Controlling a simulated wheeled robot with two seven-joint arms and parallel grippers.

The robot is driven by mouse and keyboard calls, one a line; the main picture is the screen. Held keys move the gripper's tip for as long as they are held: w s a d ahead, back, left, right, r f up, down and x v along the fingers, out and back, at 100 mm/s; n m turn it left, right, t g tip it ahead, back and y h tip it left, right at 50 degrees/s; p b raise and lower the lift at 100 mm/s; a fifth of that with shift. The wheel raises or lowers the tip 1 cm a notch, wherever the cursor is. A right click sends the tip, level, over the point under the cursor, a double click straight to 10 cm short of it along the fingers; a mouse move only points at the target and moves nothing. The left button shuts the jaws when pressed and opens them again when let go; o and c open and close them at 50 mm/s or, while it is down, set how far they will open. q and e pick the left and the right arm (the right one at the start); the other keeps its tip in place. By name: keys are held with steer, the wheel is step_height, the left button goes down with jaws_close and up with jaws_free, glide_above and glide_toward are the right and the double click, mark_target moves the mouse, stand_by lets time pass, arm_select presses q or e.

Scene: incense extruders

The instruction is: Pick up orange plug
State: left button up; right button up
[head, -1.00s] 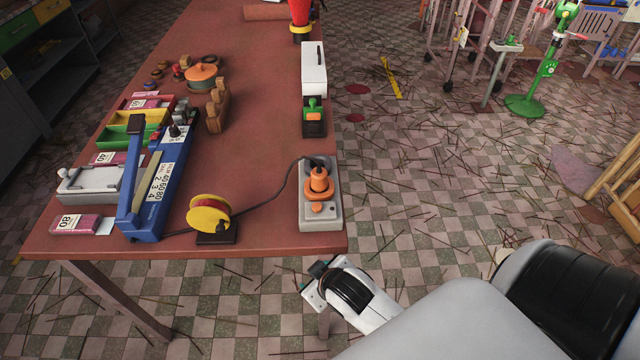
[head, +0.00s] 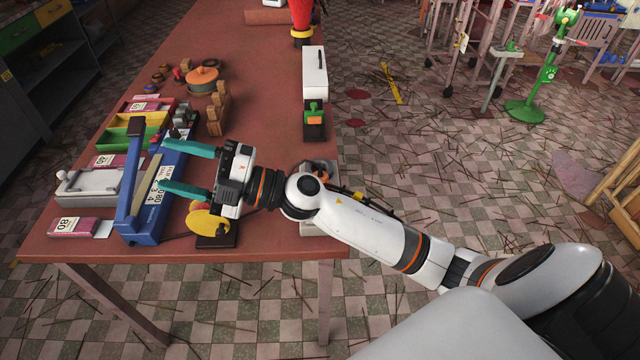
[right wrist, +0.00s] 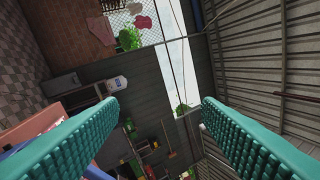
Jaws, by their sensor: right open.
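The orange plug is hidden in the head view now, behind my right forearm and wrist. Only parts of its grey socket box (head: 312,229) show around my arm at the table's right edge. My right gripper (head: 174,168) is open, with its teal fingers pointing left above the blue lever device (head: 150,205). Nothing is between its fingers. In the right wrist view the two teal fingers (right wrist: 160,100) are wide apart, and the plug does not show there. My left gripper is not in view.
A yellow cable reel (head: 205,222) stands just below my right gripper. A white and black device with a green part (head: 313,112) stands farther back on the red table (head: 265,120). Pink boxes (head: 74,226) and trays lie at the left.

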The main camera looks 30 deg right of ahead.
steer(key=a+f+n+g, duration=0.2)
steer(key=n+g, duration=0.4)
steer(key=n+g+h, duration=0.1)
steer(key=g+h, duration=0.6)
steer(key=h, duration=1.1)
glide_above(321, 176)
step_height(321, 176, down, 6)
steer(key=shift+a+f, duration=0.1)
steer(key=shift+f, duration=0.15)
step_height(321, 176, down, 5)
steer(key=shift+f+p, duration=0.1)
steer(key=shift+p, duration=0.6)
steer(key=shift+f, duration=0.65)
step_height(321, 176, down, 4)
steer(key=shift+f+p, duration=0.1)
steer(key=shift+p, duration=0.9)
steer(key=shift+w+f, duration=0.1)
steer(key=shift+f, duration=0.4)
steer(key=c, duration=1.1)
